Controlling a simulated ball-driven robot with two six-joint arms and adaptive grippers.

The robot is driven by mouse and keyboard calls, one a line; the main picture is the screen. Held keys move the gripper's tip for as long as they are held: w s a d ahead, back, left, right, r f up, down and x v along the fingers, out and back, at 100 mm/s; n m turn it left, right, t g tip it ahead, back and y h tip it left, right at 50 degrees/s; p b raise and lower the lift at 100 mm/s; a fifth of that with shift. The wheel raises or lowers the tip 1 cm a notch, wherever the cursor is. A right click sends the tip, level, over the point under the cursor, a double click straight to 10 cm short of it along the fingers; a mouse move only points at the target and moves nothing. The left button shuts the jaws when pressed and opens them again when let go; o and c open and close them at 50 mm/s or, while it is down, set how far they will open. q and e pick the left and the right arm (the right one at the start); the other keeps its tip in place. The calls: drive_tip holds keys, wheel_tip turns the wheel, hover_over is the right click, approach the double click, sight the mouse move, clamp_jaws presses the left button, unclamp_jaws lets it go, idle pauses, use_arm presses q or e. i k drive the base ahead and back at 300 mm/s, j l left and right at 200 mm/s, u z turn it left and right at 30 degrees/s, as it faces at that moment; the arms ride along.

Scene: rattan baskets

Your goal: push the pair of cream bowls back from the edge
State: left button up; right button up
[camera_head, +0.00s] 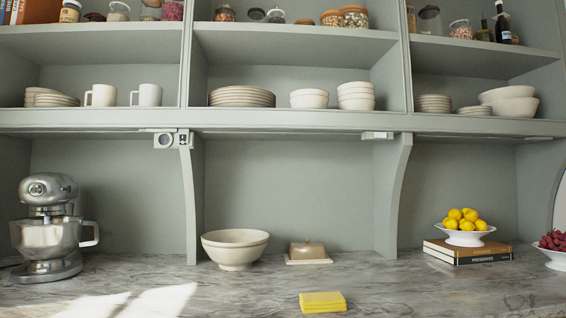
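A cream bowl shape (235,252) stands upright on the marble counter, left of centre. Its rim shows more than one line, so it looks like two bowls nested, but I cannot tell for certain. It sits in front of the grey-green back panel. The counter's front edge is not in view. Neither my left nor my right gripper is in view.
A butter dish (308,253) sits just right of the bowls. Yellow cloths or sponges (322,302) lie nearer on the counter (400,290). A steel stand mixer (48,230) stands left. Books (468,250) with a lemon bowl (466,238) stand right.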

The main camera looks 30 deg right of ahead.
sight(310, 98)
drive_tip(key=z, duration=1.1)
